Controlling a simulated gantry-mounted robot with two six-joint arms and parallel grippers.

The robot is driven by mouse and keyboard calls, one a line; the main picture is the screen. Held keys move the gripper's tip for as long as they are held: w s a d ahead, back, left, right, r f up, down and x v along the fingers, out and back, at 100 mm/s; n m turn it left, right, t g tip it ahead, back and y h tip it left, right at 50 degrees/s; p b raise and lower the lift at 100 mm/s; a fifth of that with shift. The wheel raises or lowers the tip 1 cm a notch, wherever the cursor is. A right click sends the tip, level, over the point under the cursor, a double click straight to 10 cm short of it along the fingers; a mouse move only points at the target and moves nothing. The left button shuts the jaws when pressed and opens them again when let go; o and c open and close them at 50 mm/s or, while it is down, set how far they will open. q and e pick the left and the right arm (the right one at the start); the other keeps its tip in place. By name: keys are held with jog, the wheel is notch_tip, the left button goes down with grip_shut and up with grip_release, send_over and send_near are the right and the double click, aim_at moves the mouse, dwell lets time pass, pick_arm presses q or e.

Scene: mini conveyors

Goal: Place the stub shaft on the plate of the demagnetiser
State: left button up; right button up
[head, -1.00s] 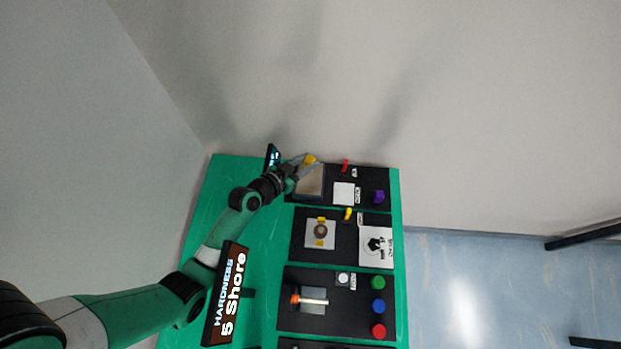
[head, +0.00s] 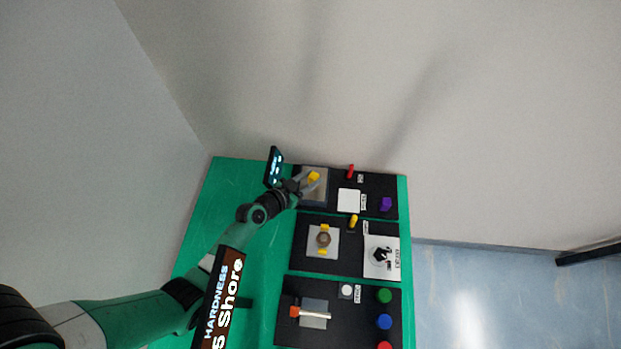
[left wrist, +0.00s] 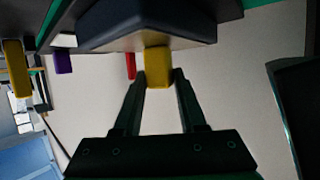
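A small yellow piece (head: 314,176), which I take to be the stub shaft, is at the metal plate (head: 318,197) of the farthest black station. That plate is likely the demagnetiser's; I cannot read a label for it. My left gripper (head: 315,178) reaches in from the left over the plate, with its fingers either side of the yellow piece. In the left wrist view, the yellow block (left wrist: 158,68) sits between the fingertips (left wrist: 159,76), which appear to touch its sides. Its far end meets the beige plate face (left wrist: 120,42). My right gripper is out of view.
A small dark display (head: 274,167) stands just left of the plate. A red lever (head: 350,171) and purple knob (head: 386,204) lie to its right. Nearer stations hold a round part (head: 323,239) between yellow jaws and an orange-ended rod (head: 313,314).

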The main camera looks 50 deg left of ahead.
pick_arm(q)
jog(key=o, duration=0.3)
jog(key=shift+r, duration=0.1)
jog(key=shift+s+r+p, duration=0.15)
jog(key=shift+r+p, duration=0.05)
jog(key=shift+p, duration=0.1)
jog(key=p+v, duration=0.1)
jog(key=v, duration=1)
jog(key=shift+s, duration=0.35)
